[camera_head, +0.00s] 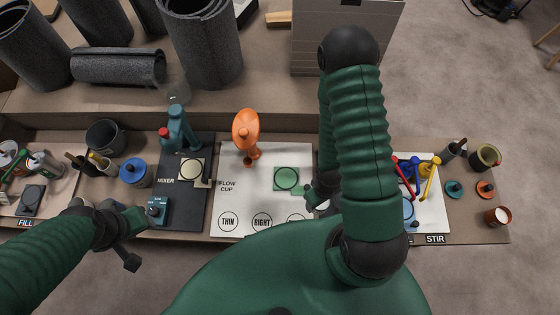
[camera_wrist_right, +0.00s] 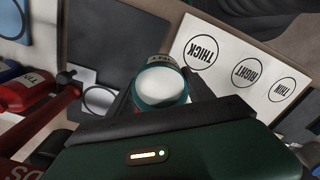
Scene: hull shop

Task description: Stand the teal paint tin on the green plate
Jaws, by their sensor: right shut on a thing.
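The green plate (camera_head: 286,179) is a flat green square with a dark circle, on the white flow-cup board. My right gripper (camera_head: 316,194) is just right of it in the head view, partly hidden by my arm. In the right wrist view, the gripper is shut on the teal paint tin (camera_wrist_right: 160,101), a round teal tin with a pale top and a label. My left gripper (camera_head: 140,238) is open and empty at the front of the mixer panel, beside the teal box there.
An orange flow cup (camera_head: 246,130) on its stand is behind and left of the plate. THIN and RIGHT circles lie in front. The teal mixer (camera_head: 178,133) stands left. Red, blue and yellow handled things (camera_head: 428,178) stand on the stir board at right.

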